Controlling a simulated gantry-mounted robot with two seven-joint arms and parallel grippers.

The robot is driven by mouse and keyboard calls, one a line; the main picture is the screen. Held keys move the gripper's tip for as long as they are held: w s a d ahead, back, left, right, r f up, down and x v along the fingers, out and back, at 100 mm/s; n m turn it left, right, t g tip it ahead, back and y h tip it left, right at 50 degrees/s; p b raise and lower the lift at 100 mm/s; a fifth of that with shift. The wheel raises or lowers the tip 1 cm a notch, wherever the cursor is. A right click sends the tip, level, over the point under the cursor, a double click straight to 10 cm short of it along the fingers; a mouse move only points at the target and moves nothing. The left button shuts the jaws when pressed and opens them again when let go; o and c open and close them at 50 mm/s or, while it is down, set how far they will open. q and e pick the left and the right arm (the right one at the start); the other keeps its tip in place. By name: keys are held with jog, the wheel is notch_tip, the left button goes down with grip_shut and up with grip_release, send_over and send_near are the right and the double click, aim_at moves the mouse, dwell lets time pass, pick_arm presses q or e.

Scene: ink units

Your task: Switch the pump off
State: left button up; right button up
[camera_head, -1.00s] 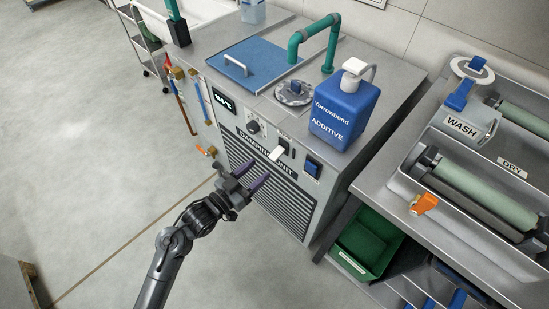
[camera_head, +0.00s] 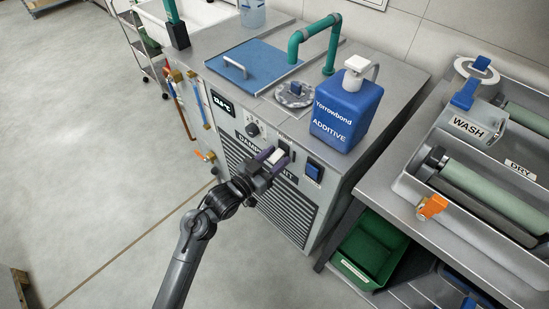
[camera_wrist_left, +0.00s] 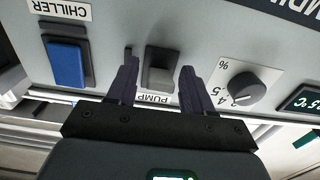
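The pump switch is a pale grey rocker on a dark base (camera_wrist_left: 159,76), above the PUMP label (camera_wrist_left: 153,99) in the upside-down left wrist view. In the head view its pale paddle (camera_head: 277,156) shows on the front of the damping unit (camera_head: 280,204). My left gripper (camera_head: 272,158) is open in front of the panel. In the wrist view its two dark purple fingers (camera_wrist_left: 158,80) stand on either side of the switch with gaps to it. Whether the fingertips touch the panel, I cannot tell. My right gripper is not in view.
The blue chiller switch (camera_wrist_left: 66,63) and the percent knob (camera_wrist_left: 244,88) flank the pump switch closely. The blue additive bottle (camera_head: 345,113) stands on top of the unit. A green bin (camera_head: 367,251) is at lower right.

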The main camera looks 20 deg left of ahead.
pick_arm(q)
jog(key=c, duration=0.8)
jog(key=shift+w+f+t+h, duration=0.1)
jog(key=shift+f+t+h, duration=0.25)
jog(key=shift+t, duration=0.45)
jog(key=shift+c, duration=0.3)
jog(key=shift+r, duration=0.15)
jog(key=o, duration=1)
jog(key=shift+s+a, duration=0.15)
jog(key=shift+s, duration=0.3)
jog(key=p+v, duration=0.3)
jog(key=v, duration=0.7)
